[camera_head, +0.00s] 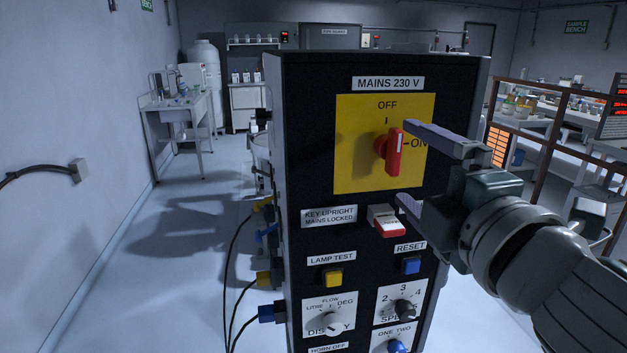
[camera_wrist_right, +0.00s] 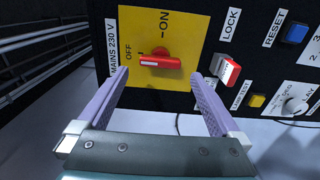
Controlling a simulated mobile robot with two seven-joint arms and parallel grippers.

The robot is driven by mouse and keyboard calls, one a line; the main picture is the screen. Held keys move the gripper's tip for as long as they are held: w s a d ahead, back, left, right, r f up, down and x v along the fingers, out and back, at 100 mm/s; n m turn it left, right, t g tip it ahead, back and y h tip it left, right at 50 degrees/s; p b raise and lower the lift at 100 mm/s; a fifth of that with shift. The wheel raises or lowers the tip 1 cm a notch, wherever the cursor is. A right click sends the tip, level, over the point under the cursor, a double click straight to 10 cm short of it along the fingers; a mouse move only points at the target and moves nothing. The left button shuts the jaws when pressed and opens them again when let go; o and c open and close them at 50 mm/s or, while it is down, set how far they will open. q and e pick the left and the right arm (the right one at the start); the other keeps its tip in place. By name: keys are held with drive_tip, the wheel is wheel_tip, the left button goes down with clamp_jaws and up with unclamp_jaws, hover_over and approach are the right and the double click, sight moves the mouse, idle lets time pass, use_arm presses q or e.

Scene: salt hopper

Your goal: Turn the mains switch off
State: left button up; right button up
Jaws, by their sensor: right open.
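The mains switch (camera_head: 394,153) is a red handle on a yellow plate (camera_head: 352,168) marked OFF at the top and ON at the right. The handle stands upright, its white line toward the OFF mark. It also shows in the right wrist view (camera_wrist_right: 160,62), with its white-lined end nearest OFF. My right gripper (camera_head: 405,163) is open and empty, one finger near the handle's upper end and one below it. In the wrist view its fingertips (camera_wrist_right: 158,74) lie to either side of the handle, with gaps. My left gripper is not in view.
Below the switch are a red-and-white lock part (camera_head: 386,222), a blue reset button (camera_head: 411,265), a yellow lamp test button (camera_head: 333,278) and several knobs. Cables hang on the black cabinet's left side. A railing (camera_head: 545,150) and benches stand right; floor is open left.

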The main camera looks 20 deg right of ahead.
drive_tip(key=shift+b+v, duration=0.45)
drive_tip(key=shift+v, duration=1.5)
